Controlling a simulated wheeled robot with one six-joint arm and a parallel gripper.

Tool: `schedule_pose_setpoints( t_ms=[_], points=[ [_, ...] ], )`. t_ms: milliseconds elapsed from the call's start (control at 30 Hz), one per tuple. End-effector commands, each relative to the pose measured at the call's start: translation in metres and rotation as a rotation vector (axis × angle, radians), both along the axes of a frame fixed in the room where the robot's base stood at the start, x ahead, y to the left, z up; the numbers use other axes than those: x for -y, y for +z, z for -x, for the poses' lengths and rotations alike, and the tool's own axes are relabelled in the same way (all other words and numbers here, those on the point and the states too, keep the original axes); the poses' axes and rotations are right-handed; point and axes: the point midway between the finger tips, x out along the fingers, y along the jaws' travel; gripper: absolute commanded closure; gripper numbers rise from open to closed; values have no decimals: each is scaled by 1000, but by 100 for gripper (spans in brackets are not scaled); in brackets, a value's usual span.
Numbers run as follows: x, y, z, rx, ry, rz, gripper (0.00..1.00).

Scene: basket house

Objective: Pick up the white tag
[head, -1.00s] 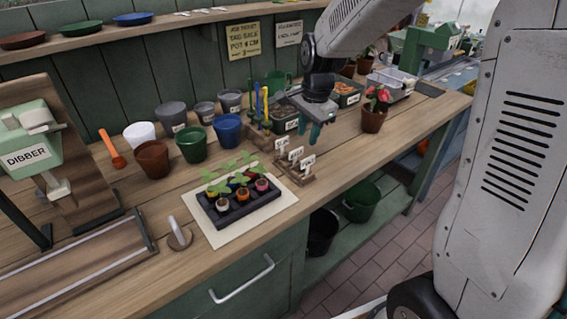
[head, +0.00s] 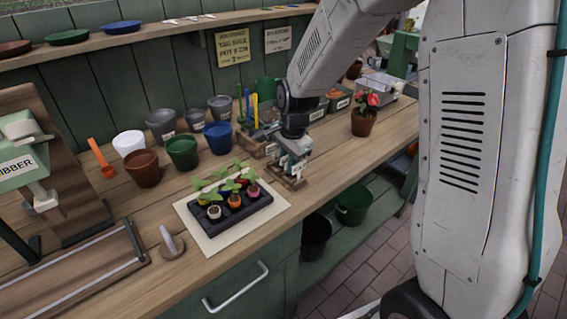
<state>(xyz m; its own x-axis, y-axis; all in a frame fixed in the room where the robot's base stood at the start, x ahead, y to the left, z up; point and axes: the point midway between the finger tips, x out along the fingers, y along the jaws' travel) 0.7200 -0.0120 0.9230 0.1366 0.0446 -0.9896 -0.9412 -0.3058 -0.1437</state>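Small white tags (head: 298,168) stand in a wooden holder (head: 296,184) on the bench, to the right of the seedling tray. My gripper (head: 288,162) is down at the holder, with its fingertips among or just in front of the tags. It partly hides the tags, so I cannot tell which one is between the fingers, or whether any is touched. The gap between the fingers is too small to make out.
A black seedling tray (head: 229,219) sits on a pale mat left of the holder. Behind stand blue (head: 219,138), green (head: 182,152) and brown (head: 143,168) pots. A potted red flower (head: 364,119) stands to the right. The bench's front edge is close to the holder.

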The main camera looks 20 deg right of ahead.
Motion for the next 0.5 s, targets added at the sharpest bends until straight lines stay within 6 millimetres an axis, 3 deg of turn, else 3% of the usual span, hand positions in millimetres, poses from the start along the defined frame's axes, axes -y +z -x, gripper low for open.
schedule_pose_setpoints(
  t_ms=[500],
  points=[
    [1, 3, 1, -3, -1, 1, 100]
  ],
)
